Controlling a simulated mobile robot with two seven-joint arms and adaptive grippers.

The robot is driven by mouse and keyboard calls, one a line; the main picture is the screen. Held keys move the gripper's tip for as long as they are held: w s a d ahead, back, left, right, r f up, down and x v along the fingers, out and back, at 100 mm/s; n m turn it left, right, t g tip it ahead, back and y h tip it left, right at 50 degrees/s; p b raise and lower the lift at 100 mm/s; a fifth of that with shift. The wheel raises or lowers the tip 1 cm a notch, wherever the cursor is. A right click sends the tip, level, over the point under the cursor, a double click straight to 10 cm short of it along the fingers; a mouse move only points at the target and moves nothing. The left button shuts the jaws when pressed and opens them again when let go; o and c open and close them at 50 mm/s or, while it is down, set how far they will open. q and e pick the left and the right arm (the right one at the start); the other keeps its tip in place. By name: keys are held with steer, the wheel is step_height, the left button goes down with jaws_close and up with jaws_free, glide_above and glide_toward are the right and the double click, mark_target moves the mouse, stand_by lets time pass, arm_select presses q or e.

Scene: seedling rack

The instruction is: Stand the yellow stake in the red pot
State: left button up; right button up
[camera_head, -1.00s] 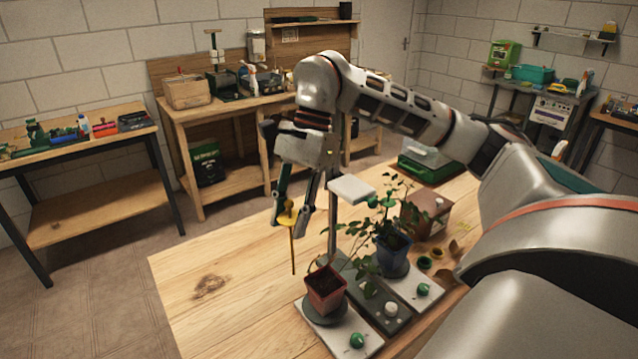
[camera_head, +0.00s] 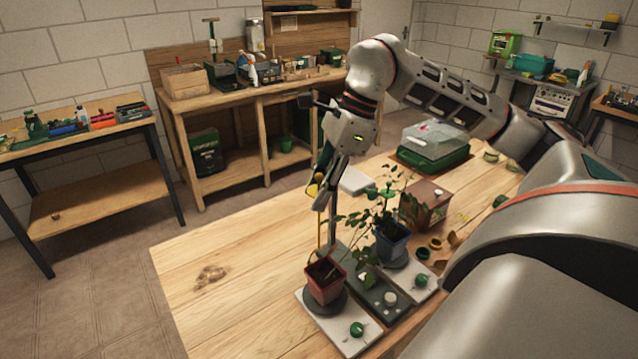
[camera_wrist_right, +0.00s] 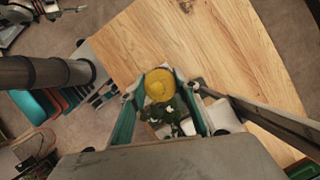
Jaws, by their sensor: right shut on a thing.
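The yellow stake (camera_head: 319,232) hangs upright below my right gripper (camera_head: 318,194), which is shut on its top end. In the right wrist view, the stake's round yellow head (camera_wrist_right: 160,84) sits between the fingertips of my gripper (camera_wrist_right: 163,95). The red pot (camera_head: 325,287), filled with dark soil, stands on a dark round saucer (camera_head: 340,305). The stake's lower end shows just above or behind the pot's far rim; I cannot tell whether it touches the pot. My left gripper is out of view.
A leafy plant in a blue pot (camera_head: 392,250) stands right of the red pot, its leaves close to the stake. A green-based clear box (camera_head: 433,146) and a brown box (camera_head: 428,207) stand farther back. The table's left side is clear.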

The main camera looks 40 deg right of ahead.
steer(key=shift+f+b, duration=0.3)
steer(key=shift+f, duration=0.3)
steer(key=shift+f+b, duration=2.7)
steer(key=shift+b, duration=0.05)
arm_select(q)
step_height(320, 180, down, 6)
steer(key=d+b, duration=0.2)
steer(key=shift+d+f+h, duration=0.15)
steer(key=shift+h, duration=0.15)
arm_select(e)
steer(key=shift+f, duration=1.8)
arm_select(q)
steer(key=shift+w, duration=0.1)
arm_select(e)
steer(key=o, duration=0.8)
